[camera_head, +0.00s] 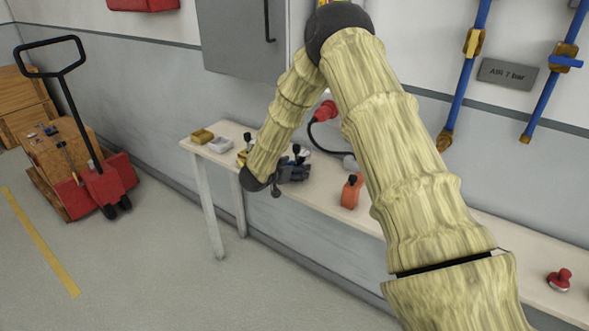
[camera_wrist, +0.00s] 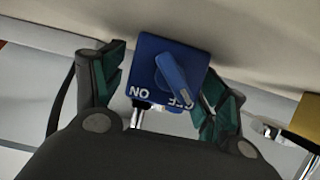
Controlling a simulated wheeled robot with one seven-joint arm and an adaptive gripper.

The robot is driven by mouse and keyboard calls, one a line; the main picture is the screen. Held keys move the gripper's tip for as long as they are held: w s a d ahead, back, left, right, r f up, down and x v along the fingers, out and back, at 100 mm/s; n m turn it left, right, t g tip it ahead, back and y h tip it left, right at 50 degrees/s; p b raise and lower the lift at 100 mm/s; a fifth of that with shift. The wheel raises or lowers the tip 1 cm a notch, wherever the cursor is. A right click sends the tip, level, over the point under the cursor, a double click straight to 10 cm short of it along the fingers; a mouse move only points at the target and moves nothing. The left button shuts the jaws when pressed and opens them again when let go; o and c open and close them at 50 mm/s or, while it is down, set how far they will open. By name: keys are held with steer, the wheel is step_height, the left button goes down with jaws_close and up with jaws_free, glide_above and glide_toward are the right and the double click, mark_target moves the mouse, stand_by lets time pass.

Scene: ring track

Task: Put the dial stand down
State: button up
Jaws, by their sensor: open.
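The dial stand (camera_wrist: 149,70) is a blue block with a blue turning handle and white ON and OFF lettering, which appears upside down in the wrist view. The handle's lower end lies by OFF. My gripper (camera_wrist: 168,80) is open, with one green-padded finger on each side of the block. The right finger is close to it; contact is unclear. In the head view my gripper (camera_head: 292,170) is low over the narrow bench (camera_head: 325,180), and the stand cannot be made out clearly there. The stand's base and its contact with the bench are hidden.
A yellow tray (camera_head: 202,136) and a white tray (camera_head: 220,144) stand at the bench's left end. An orange block with a black knob (camera_head: 352,192) is right of my gripper. A red plug (camera_head: 325,111) with black cable is behind. A red knob (camera_head: 561,279) stands far right.

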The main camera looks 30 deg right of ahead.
steer(key=b+v, duration=0.1)
steer(key=v, duration=1.1)
steer(key=s+a+f+n+t+y, duration=0.1)
steer(key=s+a+f+n+y, duration=0.15)
steer(key=s+f, duration=0.45)
steer(key=s+a+f+n+y, duration=0.2)
steer(key=s+a+f+n, duration=0.15)
steer(key=f, duration=0.65)
steer(key=s+a+f+n+t+y, duration=0.1)
steer(key=s+a+f+n+y, duration=0.2)
steer(key=s+f, duration=0.4)
steer(key=s+a+f+n+g+y, duration=0.1)
steer(key=s+a+f+g, duration=0.1)
steer(key=s, duration=0.8)
steer(key=s+a+f+n+g+y, duration=0.1)
steer(key=s+a+f+g+y, duration=0.1)
steer(key=s, duration=0.8)
steer(key=s+a+f+n+g+y, duration=0.2)
steer(key=s+f, duration=0.4)
steer(key=s, duration=0.4)
steer(key=shift+s+a+g, duration=0.25)
steer(key=shift+a+g, duration=0.35)
steer(key=shift+a, duration=0.35)
